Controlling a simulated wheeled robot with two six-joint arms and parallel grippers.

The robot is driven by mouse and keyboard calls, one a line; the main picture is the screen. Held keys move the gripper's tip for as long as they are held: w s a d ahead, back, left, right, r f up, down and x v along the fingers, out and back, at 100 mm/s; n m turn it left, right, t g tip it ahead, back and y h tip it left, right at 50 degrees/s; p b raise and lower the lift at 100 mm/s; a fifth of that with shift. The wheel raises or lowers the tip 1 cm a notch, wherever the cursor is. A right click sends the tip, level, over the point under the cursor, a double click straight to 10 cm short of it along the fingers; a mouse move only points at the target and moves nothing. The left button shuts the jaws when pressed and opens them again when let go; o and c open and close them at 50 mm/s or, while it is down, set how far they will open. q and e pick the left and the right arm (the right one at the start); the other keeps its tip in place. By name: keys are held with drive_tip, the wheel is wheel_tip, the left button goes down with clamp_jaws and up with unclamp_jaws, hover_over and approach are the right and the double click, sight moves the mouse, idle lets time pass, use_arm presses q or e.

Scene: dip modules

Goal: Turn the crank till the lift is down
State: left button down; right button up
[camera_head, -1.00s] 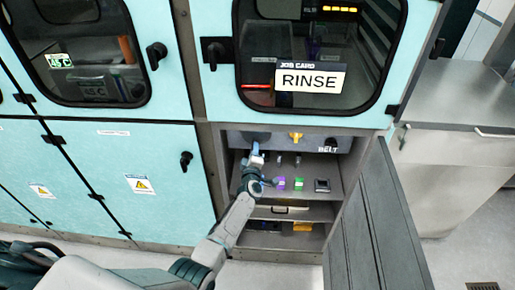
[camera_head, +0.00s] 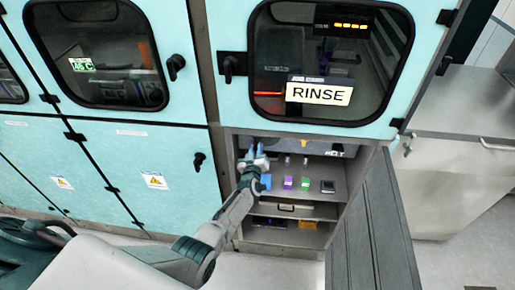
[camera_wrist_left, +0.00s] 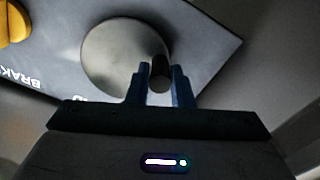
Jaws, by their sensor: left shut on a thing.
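The crank shows in the left wrist view as a round grey disc (camera_wrist_left: 108,58) with a short dark handle (camera_wrist_left: 160,73) near its edge. My left gripper (camera_wrist_left: 160,70) has its two blue fingers on either side of that handle and is shut on it. In the head view my left gripper (camera_head: 255,150) reaches into the open bay below the RINSE window (camera_head: 330,60) and hides the crank. I cannot make out the lift clearly behind the dark glass. My right gripper is not in view.
Blue (camera_head: 266,181), purple (camera_head: 288,183) and green (camera_head: 305,184) blocks and a dark box (camera_head: 327,186) stand on the bay's shelf. An open grey door (camera_head: 375,225) borders it on the right. A yellow knob (camera_wrist_left: 14,22) sits beside the crank.

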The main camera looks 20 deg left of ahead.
use_arm(q)
drive_tip(key=shift+a+r+m, duration=0.15)
drive_tip(key=shift+m, duration=0.25)
drive_tip(key=c, duration=1.3)
unclamp_jaws()
drive_tip(key=shift+s, duration=0.1)
drive_tip(key=shift+s, duration=0.3)
drive_tip(key=v, duration=1)
